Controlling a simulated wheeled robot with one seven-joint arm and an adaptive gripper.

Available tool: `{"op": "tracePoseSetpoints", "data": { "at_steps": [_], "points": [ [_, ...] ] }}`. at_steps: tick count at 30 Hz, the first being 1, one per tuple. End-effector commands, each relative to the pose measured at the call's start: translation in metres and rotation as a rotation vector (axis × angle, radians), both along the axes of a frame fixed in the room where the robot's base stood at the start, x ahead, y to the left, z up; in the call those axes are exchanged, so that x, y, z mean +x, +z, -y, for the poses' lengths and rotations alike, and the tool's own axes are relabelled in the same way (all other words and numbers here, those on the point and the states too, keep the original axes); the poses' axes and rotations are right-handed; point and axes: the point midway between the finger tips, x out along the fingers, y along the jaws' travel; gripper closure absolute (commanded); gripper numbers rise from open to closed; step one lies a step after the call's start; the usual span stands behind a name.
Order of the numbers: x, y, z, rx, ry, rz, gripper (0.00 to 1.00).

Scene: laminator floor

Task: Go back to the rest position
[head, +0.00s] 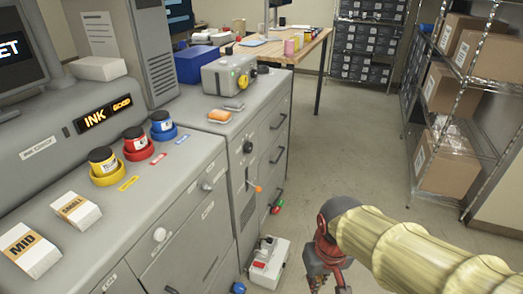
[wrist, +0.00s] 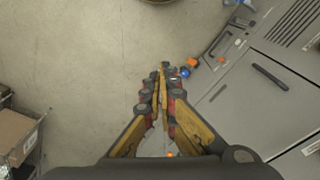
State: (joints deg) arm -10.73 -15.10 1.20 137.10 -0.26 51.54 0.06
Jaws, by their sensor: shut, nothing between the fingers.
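My gripper (head: 328,270) hangs at the lower right in the head view, over the open floor beside the grey cabinet. In the wrist view my gripper (wrist: 162,70) points down at the floor, its yellow and red fingers brought together at the tips. Nothing shows between the fingertips. My arm runs off to the lower right in its pale ribbed sleeve. The gripper looks clear of the cabinet (head: 262,140) and apart from everything around it.
A grey floor box (head: 268,265) with a red switch stands left of the gripper. Ink jars (head: 162,122) sit on the counter. Wire shelves (head: 465,75) with cardboard boxes (head: 445,158) stand at the right. The floor (head: 350,140) between is free.

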Motion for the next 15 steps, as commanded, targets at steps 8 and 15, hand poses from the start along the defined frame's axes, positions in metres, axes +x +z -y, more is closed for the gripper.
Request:
{"op": "tracePoseSetpoints", "data": {
  "at_steps": [8, 15],
  "points": [
    [-0.037, 0.057, 0.031, 0.032, -0.091, 0.199, 1.00],
    [-0.048, 0.105, 0.050, 0.044, -0.154, 0.363, 1.00]
  ]
}}
